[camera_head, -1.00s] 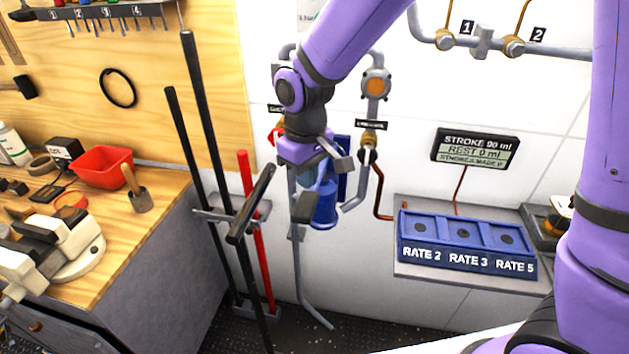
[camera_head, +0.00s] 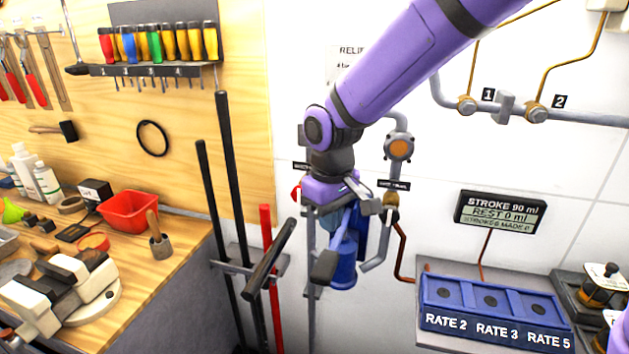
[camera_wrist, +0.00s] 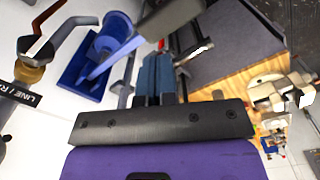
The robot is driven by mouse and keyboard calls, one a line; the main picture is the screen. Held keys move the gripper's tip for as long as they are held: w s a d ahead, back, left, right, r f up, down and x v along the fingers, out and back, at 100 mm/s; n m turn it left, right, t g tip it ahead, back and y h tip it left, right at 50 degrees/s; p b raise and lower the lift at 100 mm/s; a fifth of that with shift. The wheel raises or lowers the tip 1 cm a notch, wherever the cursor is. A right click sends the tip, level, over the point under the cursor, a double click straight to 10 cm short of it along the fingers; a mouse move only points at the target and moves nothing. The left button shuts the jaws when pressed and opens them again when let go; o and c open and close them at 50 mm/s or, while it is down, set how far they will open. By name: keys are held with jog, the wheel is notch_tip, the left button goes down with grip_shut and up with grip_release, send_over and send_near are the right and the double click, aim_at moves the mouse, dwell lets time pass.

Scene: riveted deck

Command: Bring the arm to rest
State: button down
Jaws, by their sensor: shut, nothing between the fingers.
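My arm (camera_head: 395,62) reaches down from the upper right, with its purple wrist (camera_head: 335,188) in front of the white wall. My gripper (camera_head: 329,220) points downward, partly hidden by grey parts around it. In the wrist view its two blue-grey fingers (camera_wrist: 155,72) lie side by side, shut with nothing between them. A blue cup-like part (camera_head: 343,268) is close to the gripper in the head view; in the wrist view the blue part (camera_wrist: 108,38) is left of the fingers. I cannot tell whether the gripper touches it.
A workbench with a red bin (camera_head: 128,210) and vise (camera_head: 65,290) stands left. Tall black levers (camera_head: 229,180) and a red bar (camera_head: 271,290) stand near the gripper. Pipes with a round fitting (camera_head: 398,148) are behind it. A blue rate tray (camera_head: 490,305) and stroke display (camera_head: 499,212) are right.

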jog(key=s+d+r+m+t, duration=0.25)
jog(key=s+d+r, duration=0.35)
jog(key=d, duration=0.4)
jog(key=s+d+r+m+t, duration=0.1)
jog(key=s+d+r+m, duration=0.3)
jog(key=d+r, duration=0.45)
jog(key=s+d+m+t, duration=0.1)
jog(key=s+d+t, duration=0.1)
jog(key=s+d, duration=0.3)
jog(key=s, duration=0.3)
jog(key=shift+s+d+r, duration=0.3)
jog(key=shift+d+r, duration=0.1)
jog(key=shift+m, duration=0.25)
